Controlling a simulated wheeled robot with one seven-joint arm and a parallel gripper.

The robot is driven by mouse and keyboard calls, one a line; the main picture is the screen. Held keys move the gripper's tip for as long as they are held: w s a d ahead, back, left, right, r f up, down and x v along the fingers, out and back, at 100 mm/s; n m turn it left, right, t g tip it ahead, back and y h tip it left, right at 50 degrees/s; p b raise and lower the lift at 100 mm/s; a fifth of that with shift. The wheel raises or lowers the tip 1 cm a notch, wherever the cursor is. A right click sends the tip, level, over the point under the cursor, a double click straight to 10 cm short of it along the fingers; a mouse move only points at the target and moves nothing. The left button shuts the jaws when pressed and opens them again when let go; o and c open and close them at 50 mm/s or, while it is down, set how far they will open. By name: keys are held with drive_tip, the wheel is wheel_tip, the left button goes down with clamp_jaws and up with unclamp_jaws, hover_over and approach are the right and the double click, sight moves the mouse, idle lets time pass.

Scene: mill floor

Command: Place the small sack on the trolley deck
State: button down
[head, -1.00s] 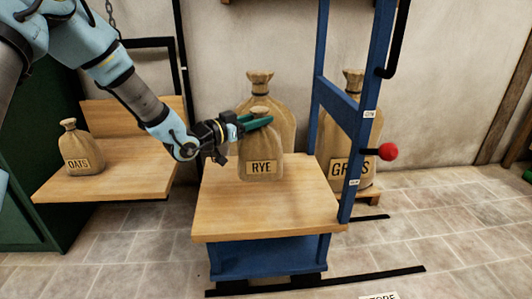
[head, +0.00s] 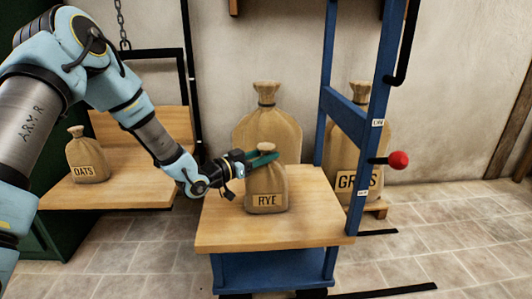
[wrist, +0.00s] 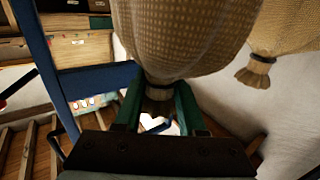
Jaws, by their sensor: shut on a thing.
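The small sack labelled RYE (head: 267,182) is upright over the wooden deck (head: 222,226) of the blue-framed trolley. Its base looks at or very near the deck; I cannot tell whether it touches. My gripper (head: 262,157) comes from the left, its green fingers shut on the tied neck of this sack. In the wrist view the sack (wrist: 185,35) fills the top middle, upside down in the picture, with its neck between the fingers of my gripper (wrist: 157,105). The far fingertip is partly hidden by the sack's top.
A large sack (head: 267,120) stands behind the RYE sack. Another large sack labelled GRITS (head: 355,158) stands beyond the blue post (head: 368,130) with a red-knobbed lever (head: 398,160). An OATS sack (head: 88,158) sits on a wooden platform (head: 125,193) at left.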

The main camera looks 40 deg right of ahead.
drive_tip(key=c, duration=0.5)
unclamp_jaws()
drive_tip(key=shift+f, duration=0.1)
